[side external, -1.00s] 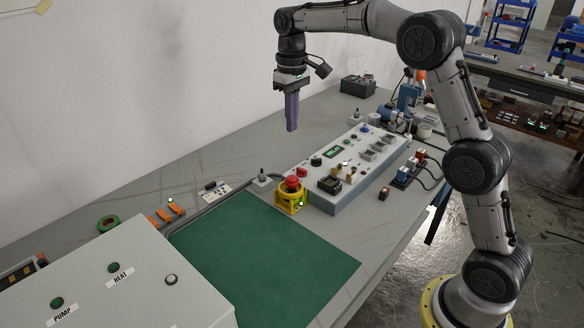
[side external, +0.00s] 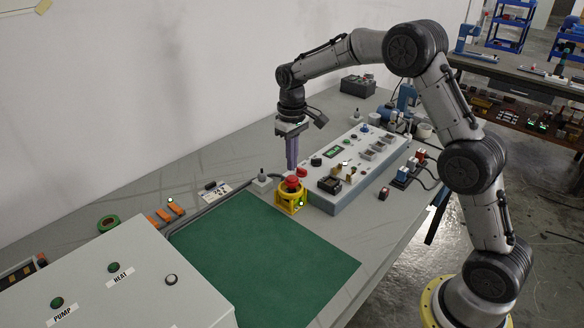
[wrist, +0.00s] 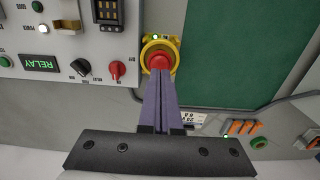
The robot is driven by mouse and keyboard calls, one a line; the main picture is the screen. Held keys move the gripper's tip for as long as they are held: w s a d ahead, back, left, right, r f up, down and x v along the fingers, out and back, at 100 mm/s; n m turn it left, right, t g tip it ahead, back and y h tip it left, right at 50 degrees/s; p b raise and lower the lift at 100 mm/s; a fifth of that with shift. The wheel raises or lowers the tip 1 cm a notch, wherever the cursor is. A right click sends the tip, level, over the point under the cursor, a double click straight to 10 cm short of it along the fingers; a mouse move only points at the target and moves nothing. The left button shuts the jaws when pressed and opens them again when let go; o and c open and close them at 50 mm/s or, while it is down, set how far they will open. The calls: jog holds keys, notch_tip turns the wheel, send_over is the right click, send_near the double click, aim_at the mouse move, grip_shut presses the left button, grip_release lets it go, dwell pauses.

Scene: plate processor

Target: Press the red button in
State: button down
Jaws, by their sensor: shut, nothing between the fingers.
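The red button (side external: 291,182) is a round red cap on a yellow housing (side external: 289,200) at the corner of the green mat. It also shows in the wrist view (wrist: 159,63), with the yellow ring around it. My gripper (side external: 292,169) points straight down, its two purple fingers shut together with nothing between them. In the side view the fingertips are just above or behind the red cap. In the wrist view the fingertips (wrist: 160,76) overlap the cap's near edge. I cannot tell whether they touch it.
A grey control panel (side external: 350,190) with knobs and switches stands right beside the button. The green mat (side external: 260,255) is bare. A grey box (side external: 130,285) with PUMP and HEAT buttons is at front left. A small red knob (wrist: 116,69) sits on the panel nearby.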

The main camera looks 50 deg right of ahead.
aim_at(293, 178)
jog(key=shift+f, duration=1.3)
jog(key=shift+s+f, duration=0.15)
jog(key=shift+f, duration=1)
notch_tip(293, 178, up, 16)
jog(key=shift+w+f, duration=0.25)
jog(key=shift+w, duration=0.05)
